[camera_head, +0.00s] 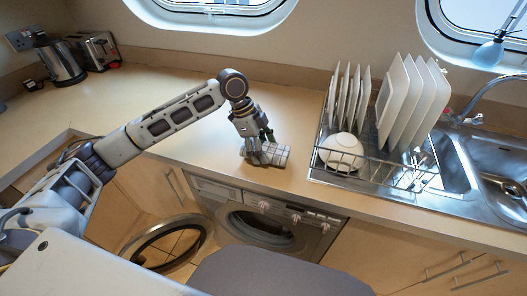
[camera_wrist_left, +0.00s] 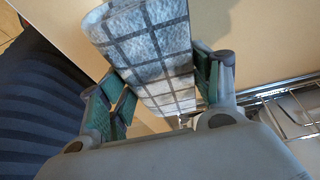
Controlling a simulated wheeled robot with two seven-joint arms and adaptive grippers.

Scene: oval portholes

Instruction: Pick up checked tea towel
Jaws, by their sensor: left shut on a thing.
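The checked tea towel (camera_head: 276,154) is a small folded pale cloth with dark grid lines, near the front edge of the worktop. My left gripper (camera_head: 260,152) reaches down onto it from above. In the left wrist view the tea towel (camera_wrist_left: 150,52) lies between the two green-padded fingers of my left gripper (camera_wrist_left: 160,85), which is shut on it. Whether the towel still touches the worktop I cannot tell. My right gripper is not in view.
A metal dish rack (camera_head: 372,170) with white plates and a bowl (camera_head: 341,152) stands right of the towel, beside the sink (camera_head: 500,165). A kettle (camera_head: 62,65) and toaster (camera_head: 97,50) stand at the back left. The worktop (camera_head: 150,85) between is clear. Below, a washing machine door (camera_head: 165,243) hangs open.

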